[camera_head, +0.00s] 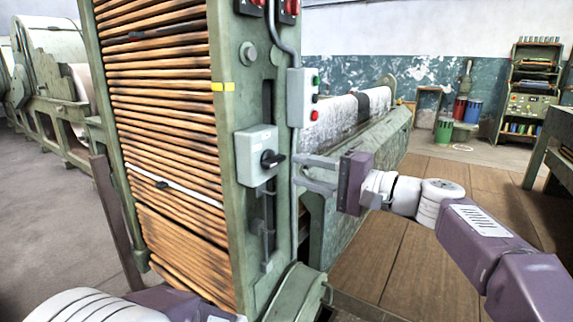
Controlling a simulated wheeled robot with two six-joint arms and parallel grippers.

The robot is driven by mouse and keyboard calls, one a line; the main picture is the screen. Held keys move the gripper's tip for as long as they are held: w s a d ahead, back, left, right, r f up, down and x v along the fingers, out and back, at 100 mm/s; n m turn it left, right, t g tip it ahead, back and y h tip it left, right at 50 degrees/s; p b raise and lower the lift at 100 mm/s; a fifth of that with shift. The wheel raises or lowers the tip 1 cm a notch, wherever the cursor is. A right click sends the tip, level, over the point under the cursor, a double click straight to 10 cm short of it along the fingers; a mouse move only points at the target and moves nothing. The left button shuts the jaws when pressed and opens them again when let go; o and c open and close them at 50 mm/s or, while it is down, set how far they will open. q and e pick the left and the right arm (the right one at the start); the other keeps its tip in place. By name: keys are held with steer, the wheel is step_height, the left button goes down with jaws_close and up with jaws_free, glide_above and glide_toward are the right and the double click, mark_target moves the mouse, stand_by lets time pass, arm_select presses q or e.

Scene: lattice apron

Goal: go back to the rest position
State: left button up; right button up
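My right gripper (302,170) reaches in from the right and points left at the edge of the green machine column. Its two grey fingers stand apart with nothing visible between them. The fingertips are close to the right of a grey switch box (251,143) with a black rotary knob (272,159). I cannot tell whether they touch the column. Only part of my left arm shows at the bottom left edge; its gripper is out of view.
The green column (233,60) holds a stack of orange-brown slats (165,110). A button box (302,97) is above my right gripper. A long roller machine (372,140) runs behind. Brown floor (400,265) is clear at lower right; a bench (552,140) stands far right.

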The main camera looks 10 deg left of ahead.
steer(key=shift+v, duration=1.55)
